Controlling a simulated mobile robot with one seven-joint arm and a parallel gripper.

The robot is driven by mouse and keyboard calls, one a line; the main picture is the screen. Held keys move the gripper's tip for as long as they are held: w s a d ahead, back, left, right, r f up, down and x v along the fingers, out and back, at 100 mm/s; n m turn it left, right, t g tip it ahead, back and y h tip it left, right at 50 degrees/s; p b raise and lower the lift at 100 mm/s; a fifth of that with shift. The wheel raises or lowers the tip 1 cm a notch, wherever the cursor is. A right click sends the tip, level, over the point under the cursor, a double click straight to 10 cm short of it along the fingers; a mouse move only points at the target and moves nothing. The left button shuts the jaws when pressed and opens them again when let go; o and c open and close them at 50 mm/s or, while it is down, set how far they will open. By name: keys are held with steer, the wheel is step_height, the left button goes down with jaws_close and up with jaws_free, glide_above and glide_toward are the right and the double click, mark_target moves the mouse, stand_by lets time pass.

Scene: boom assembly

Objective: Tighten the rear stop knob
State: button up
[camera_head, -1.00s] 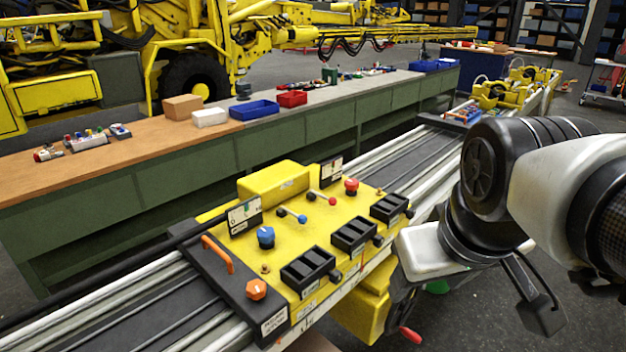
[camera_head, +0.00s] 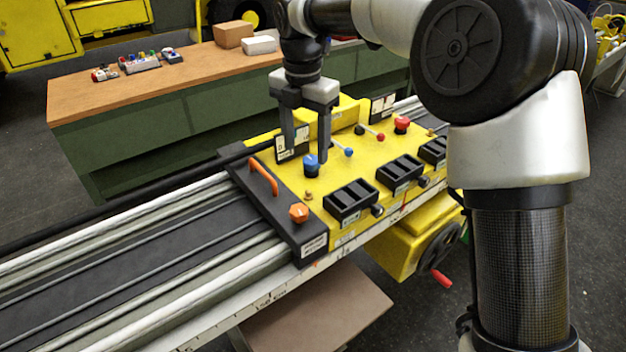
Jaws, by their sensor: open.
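The yellow carriage (camera_head: 345,180) sits on the long rail and carries several knobs and levers. A blue knob (camera_head: 311,166) stands on its left part. An orange knob (camera_head: 299,212) sits on the dark end plate (camera_head: 268,202), and a red knob (camera_head: 401,123) is at the far right. Which one is the rear stop knob I cannot tell, since the labels are too small to read. My gripper (camera_head: 306,156) points down, open, with its fingers at the blue knob. The right finger overlaps the view close by the knob. Whether they touch I cannot tell.
An orange handle (camera_head: 264,177) stands beside the blue knob. Black trays (camera_head: 350,202) line the carriage's front side. Two small levers and upright label plates are near my fingers. A workbench (camera_head: 140,125) with boxes stands behind. A handwheel (camera_head: 440,248) hangs below the carriage's front.

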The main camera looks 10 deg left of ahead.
mark_target(299, 209)
steer(key=f, duration=0.6)
steer(key=a+f+n, duration=0.1)
steer(key=f, duration=0.6)
steer(key=a+f+n, duration=0.1)
steer(key=f, duration=0.5)
steer(key=shift+w+f, duration=0.25)
steer(key=shift+c, duration=0.3)
steer(key=c, duration=1)
